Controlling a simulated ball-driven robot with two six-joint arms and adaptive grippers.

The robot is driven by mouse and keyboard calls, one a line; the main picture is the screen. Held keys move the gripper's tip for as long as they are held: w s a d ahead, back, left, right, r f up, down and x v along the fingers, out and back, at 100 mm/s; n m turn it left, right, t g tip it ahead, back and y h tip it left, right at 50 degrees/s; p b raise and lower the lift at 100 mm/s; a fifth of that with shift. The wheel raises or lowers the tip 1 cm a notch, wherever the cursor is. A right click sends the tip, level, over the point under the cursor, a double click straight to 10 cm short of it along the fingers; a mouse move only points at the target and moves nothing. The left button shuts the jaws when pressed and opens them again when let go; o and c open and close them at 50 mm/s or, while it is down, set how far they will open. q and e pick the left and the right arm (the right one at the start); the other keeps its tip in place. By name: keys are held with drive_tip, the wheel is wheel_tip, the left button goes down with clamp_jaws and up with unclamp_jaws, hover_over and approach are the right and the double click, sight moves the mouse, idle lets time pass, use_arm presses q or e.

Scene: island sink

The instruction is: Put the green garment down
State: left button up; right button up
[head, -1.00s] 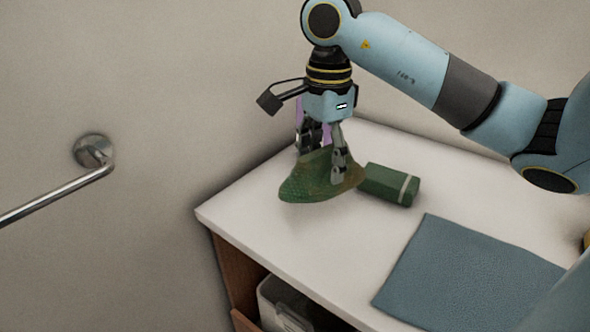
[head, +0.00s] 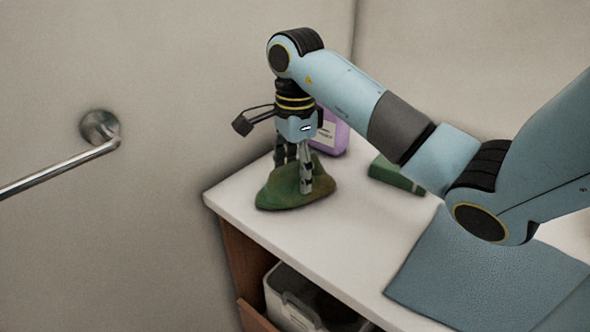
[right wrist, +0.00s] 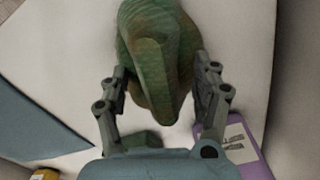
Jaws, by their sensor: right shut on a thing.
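The green garment (head: 284,190) is a crumpled, mottled green and brown piece at the left end of the white counter. My right gripper (head: 294,185) points down over it and is shut on it. In the right wrist view the garment (right wrist: 158,60) rises between the two fingers (right wrist: 163,85). In the head view its lower edge is at or very close to the counter top; I cannot tell whether its full weight rests there. My left gripper is not in view.
A grey bin (head: 300,295) stands below. A metal rail (head: 60,168) is on the wall.

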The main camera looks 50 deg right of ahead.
sight(295, 163)
drive_tip(key=o, duration=1.2)
drive_tip(key=shift+r, duration=0.1)
drive_tip(key=shift+r, duration=0.3)
wheel_tip(295, 163, up, 2)
drive_tip(key=shift+r, duration=0.15)
wheel_tip(295, 163, up, 9)
drive_tip(key=p, duration=0.9)
